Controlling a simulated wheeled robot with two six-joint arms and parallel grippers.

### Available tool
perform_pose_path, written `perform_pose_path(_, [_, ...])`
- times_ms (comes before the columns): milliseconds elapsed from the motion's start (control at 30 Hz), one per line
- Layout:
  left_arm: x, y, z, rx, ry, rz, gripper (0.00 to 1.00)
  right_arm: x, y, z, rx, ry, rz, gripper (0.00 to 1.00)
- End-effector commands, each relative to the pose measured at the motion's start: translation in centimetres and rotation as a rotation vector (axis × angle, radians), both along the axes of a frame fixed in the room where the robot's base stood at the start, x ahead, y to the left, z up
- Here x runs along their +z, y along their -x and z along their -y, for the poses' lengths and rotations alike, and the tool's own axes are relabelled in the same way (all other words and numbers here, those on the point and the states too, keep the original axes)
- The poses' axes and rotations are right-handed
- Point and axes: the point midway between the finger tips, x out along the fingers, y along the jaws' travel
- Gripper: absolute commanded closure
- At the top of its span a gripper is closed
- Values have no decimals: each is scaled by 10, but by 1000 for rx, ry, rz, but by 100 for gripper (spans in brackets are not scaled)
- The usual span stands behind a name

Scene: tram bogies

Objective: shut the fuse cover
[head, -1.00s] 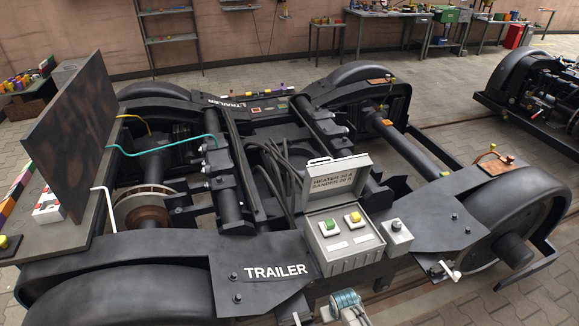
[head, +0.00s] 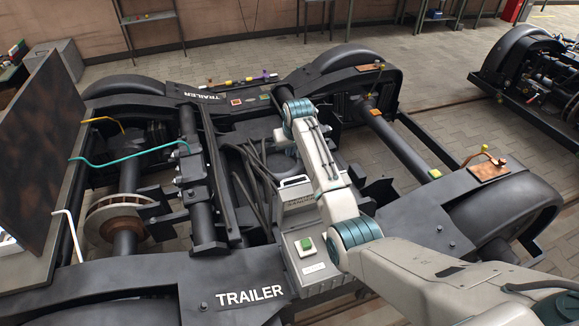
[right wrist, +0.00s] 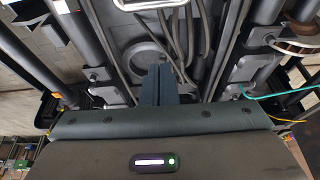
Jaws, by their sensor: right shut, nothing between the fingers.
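The fuse box (head: 312,268) is a grey case on the near side of the bogie, with a green button on a white block (head: 305,246) inside. Its fuse cover (head: 298,197) stands open at the back edge, with a handle on top and a partly hidden label. My right arm crosses in front of it and hides its right part and the box's right side. My right gripper (head: 282,100) is beyond the cover, apart from it in the head view, its fingers hard to make out there. In the right wrist view its fingers (right wrist: 158,85) are shut and empty. My left gripper is not in view.
Dark bogie frame, tubes and cables (head: 245,175) lie around and beyond the box. A teal hose (head: 130,154) and an upright dark panel (head: 42,140) are at the left. An orange-handled lever plate (head: 488,170) is at the right. Open floor lies behind the bogie.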

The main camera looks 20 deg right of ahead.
Motion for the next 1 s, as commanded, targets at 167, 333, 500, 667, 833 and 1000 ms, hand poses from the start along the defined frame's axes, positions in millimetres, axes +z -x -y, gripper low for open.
perform_pose_path(167, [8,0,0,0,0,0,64,-26,-8,0,0,0,-5,100])
perform_pose_path(333, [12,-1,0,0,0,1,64,-51,-18,0,0,0,-3,100])
perform_pose_path(500, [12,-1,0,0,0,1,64,-70,-24,0,0,0,-1,100])
perform_pose_path(667, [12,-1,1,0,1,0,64,-84,-29,0,-1,0,-2,100])
perform_pose_path(833, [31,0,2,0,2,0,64,-80,-13,0,-1,0,0,100])
perform_pose_path(1000, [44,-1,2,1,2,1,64,-81,2,1,-1,1,-1,100])
